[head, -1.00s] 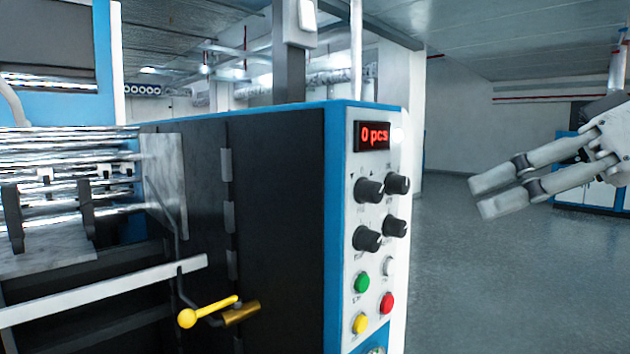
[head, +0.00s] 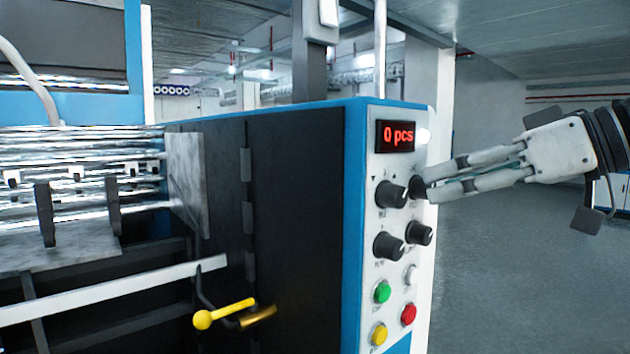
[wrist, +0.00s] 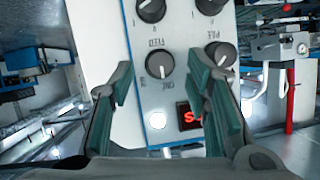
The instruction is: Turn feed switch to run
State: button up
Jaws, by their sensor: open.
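The feed switch (head: 416,188) is a black round knob, the upper right one on the machine's white panel. In the wrist view, where the panel appears upside down, this knob (wrist: 160,64) has the word FEED beside it. Its pointer direction is too small to read surely. My gripper (head: 430,184) is open, reaching in from the right with its fingertips at the knob and partly covering it in the head view. In the wrist view the knob shows between the two fingers of my gripper (wrist: 160,72). I cannot tell whether they touch it.
Close by are the upper left knob (head: 391,194), two lower knobs and the red display (head: 396,136) reading 0 pcs. Green (head: 382,292), white, red (head: 408,314) and yellow buttons sit lower. A yellow-handled lever (head: 222,313) projects at the left. The floor right of the panel is clear.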

jog(key=shift+x, duration=1)
grip_shut()
jog(key=m+y+b, duration=0.1)
jog(key=m+y, duration=0.1)
jog(key=m, duration=0.2)
jog(key=m+g+y+b, duration=0.1)
jog(key=m+y+b, duration=0.1)
jog(key=m+y, duration=0.1)
jog(key=shift+w+d+f+m, duration=0.15)
jog(key=shift+d+f+m, duration=0.05)
jog(key=shift+m, duration=0.6)
